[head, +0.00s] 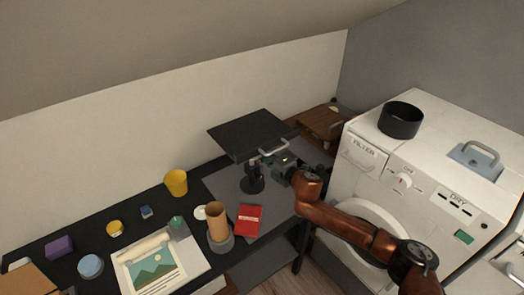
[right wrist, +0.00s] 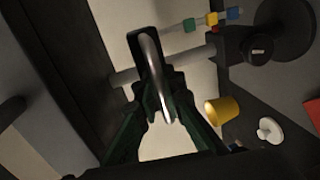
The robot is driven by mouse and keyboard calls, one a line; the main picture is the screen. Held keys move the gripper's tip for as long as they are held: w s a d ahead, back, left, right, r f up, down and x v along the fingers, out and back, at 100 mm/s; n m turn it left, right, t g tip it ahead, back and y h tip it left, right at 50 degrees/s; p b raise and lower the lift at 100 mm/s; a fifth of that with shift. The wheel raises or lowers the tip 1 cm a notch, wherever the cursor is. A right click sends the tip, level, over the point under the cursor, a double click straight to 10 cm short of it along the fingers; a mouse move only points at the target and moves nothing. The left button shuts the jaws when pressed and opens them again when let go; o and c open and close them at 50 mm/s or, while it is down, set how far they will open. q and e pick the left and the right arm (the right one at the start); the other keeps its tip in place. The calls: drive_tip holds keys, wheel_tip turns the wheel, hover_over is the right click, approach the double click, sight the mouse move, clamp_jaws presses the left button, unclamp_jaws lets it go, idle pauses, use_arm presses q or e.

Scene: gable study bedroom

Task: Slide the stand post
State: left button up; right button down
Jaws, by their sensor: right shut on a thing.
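The stand has a square black top (head: 248,132) on a short post. Its round dark base (head: 252,186) is on the desk. A silver bar handle (head: 273,149) sits at the top's front edge. My right gripper (head: 273,162) reaches it from the right, just below the top. In the right wrist view my gripper (right wrist: 158,98) is shut on the curved silver handle (right wrist: 151,50). The grey post (right wrist: 190,58) passes behind it, partly hidden by the fingers. My left gripper is not in view.
A white machine (head: 385,165) with a black ring on top stands close at right.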

wheel_tip(320, 180, down, 8)
drive_tip(key=b, duration=0.1)
drive_tip(key=shift+s, duration=0.1)
drive_tip(key=c, duration=2)
unclamp_jaws()
drive_tip(key=shift+r, duration=0.2)
drive_tip(key=v, duration=1.2)
drive_tip(key=shift+r, duration=0.1)
